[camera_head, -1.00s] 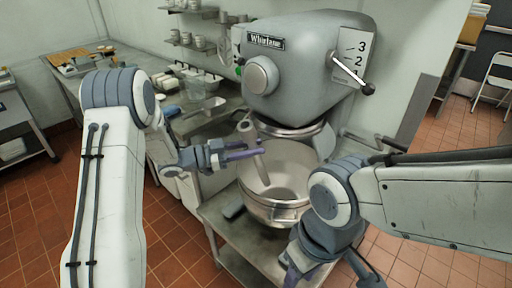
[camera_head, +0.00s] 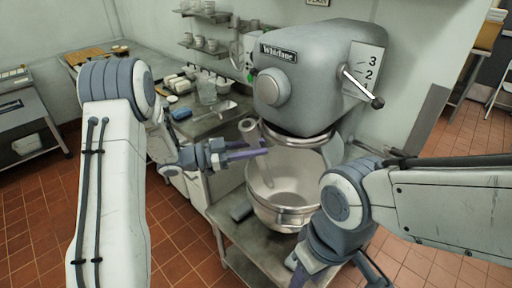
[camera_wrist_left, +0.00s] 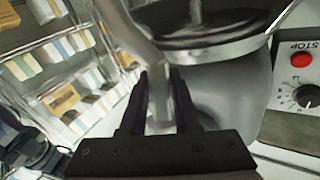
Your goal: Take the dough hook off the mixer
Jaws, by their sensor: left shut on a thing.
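The grey mixer (camera_head: 315,70) stands right of centre in the head view, with a steel bowl (camera_head: 292,207) below its head. My left gripper (camera_head: 262,153) is shut on the pale grey dough hook (camera_head: 248,131). The hook's upper end shows left of the mixer head, and its lower part hangs over or in the bowl. In the left wrist view the hook's shaft (camera_wrist_left: 160,118) lies between the dark fingers. The mixer's own shaft (camera_wrist_left: 196,12) shows apart from it there. My right arm is at the lower right; its gripper (camera_head: 318,272) is partly hidden, and its opening is unclear.
A steel side table (camera_head: 212,122) with tubs and containers is behind my left gripper. The mixer's steel stand (camera_head: 258,243) lies below the bowl. A control panel (camera_wrist_left: 300,105) with a red button is at the right of the wrist view. Open tiled floor is at left.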

